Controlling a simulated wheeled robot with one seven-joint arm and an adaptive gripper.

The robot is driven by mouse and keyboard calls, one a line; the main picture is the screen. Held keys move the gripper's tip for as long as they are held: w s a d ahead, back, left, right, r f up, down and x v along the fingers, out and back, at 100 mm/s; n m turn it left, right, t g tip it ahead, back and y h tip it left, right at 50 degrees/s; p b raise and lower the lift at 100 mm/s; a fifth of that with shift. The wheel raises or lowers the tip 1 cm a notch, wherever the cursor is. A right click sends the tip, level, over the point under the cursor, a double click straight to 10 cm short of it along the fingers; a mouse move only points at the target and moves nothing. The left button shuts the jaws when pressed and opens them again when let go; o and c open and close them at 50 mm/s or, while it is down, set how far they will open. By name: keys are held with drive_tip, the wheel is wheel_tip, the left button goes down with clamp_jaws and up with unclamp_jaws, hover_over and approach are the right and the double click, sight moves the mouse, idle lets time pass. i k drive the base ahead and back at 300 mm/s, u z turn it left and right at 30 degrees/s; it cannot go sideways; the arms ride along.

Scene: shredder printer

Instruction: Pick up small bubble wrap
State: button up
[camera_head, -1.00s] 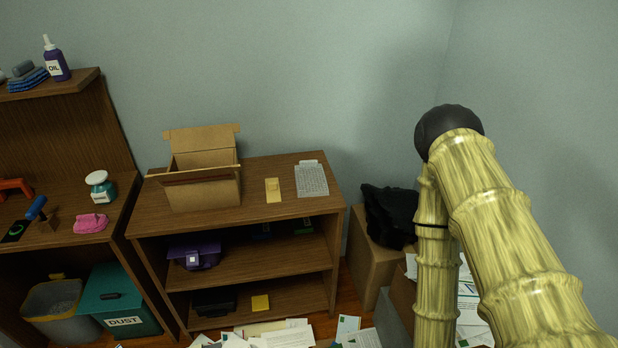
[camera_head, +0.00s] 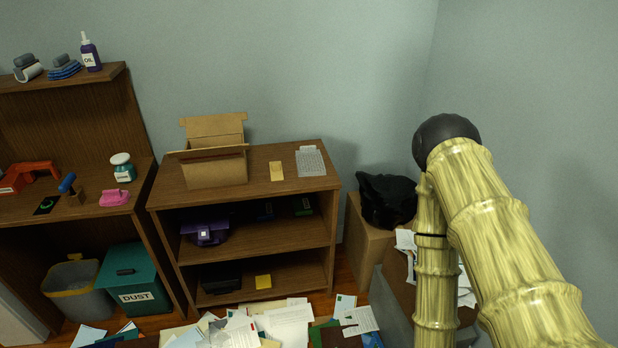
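A small translucent grey sheet with a dotted texture, which looks like the bubble wrap (camera_head: 310,163), lies flat on the right end of the wooden shelf unit's top (camera_head: 255,190). A small tan piece (camera_head: 276,171) lies just left of it. My arm shows at the right of the picture, well to the right of the shelf unit. My gripper is not in view.
An open cardboard box (camera_head: 216,168) stands on the shelf top's left part. A black bag (camera_head: 387,200) sits on a cardboard box (camera_head: 364,238) right of the shelf. Papers (camera_head: 285,325) litter the floor in front. A green dust bin (camera_head: 133,275) stands left.

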sight(310, 161)
drive_tip(key=z, duration=0.05)
drive_tip(key=k, duration=0.65)
drive_tip(key=u, duration=1.15)
drive_tip(key=i, duration=1.9)
drive_tip(key=z, duration=0.45)
